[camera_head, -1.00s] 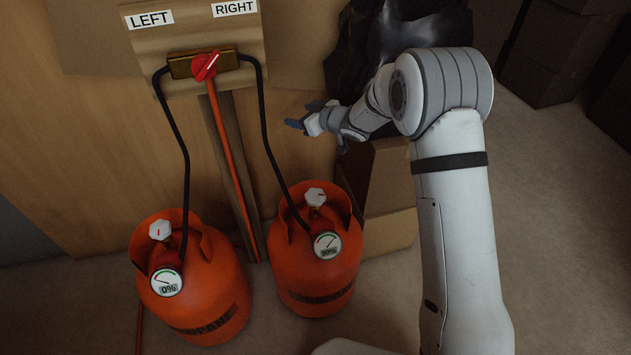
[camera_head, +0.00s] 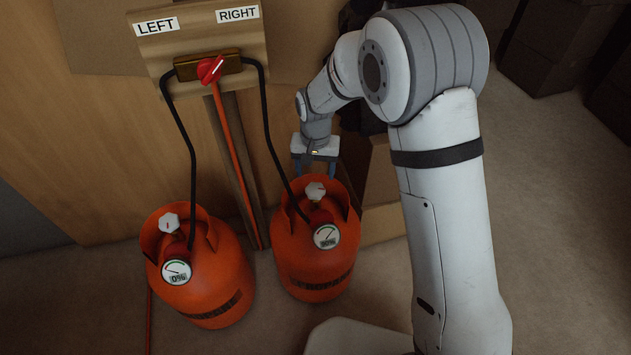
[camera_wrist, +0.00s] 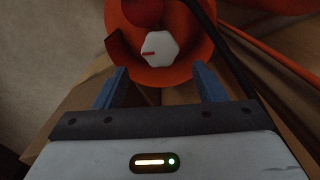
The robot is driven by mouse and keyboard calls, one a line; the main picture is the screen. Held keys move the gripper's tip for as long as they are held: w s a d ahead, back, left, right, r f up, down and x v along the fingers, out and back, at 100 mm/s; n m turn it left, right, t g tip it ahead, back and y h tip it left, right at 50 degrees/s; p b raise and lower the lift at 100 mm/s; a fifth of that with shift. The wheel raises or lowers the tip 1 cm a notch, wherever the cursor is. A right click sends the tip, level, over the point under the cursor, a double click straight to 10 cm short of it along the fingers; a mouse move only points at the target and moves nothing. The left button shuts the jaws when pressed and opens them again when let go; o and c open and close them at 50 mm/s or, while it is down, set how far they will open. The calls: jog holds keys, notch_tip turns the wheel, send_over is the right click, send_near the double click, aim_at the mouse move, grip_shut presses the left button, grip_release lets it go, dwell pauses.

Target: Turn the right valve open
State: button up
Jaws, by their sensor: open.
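The right valve is a white knob with a red mark (camera_head: 315,191) on top of the right orange gas bottle (camera_head: 308,262). In the wrist view the same knob (camera_wrist: 160,49) lies ahead of the fingers, with its red mark pointing left. My gripper (camera_head: 316,172) points down just above and behind the knob, apart from it. Its blue fingers are open and empty, also in the wrist view (camera_wrist: 161,88). The right bottle's gauge (camera_head: 326,237) seems to read 90%. The left bottle (camera_head: 203,275) has its own white knob (camera_head: 169,222) and a gauge (camera_head: 176,271) showing 0%.
A wooden board with LEFT and RIGHT labels (camera_head: 186,42) carries a red changeover lever (camera_head: 210,70), its white mark toward RIGHT. A black hose (camera_head: 267,130) runs down to the right bottle close to my gripper. Cardboard boxes (camera_head: 382,195) stand behind right.

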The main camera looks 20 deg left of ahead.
aim_at(315, 189)
notch_tip(315, 189, down, 7)
jog(key=shift+r+b, duration=0.1)
jog(key=shift+b, duration=0.4)
jog(key=shift+c, duration=0.5)
jog(key=c, duration=0.9)
jog(key=shift+o, duration=0.2)
jog(key=shift+n, duration=0.3)
jog(key=n, duration=0.4)
jog(key=shift+p, duration=0.35)
jog(key=shift+n, duration=2.8)
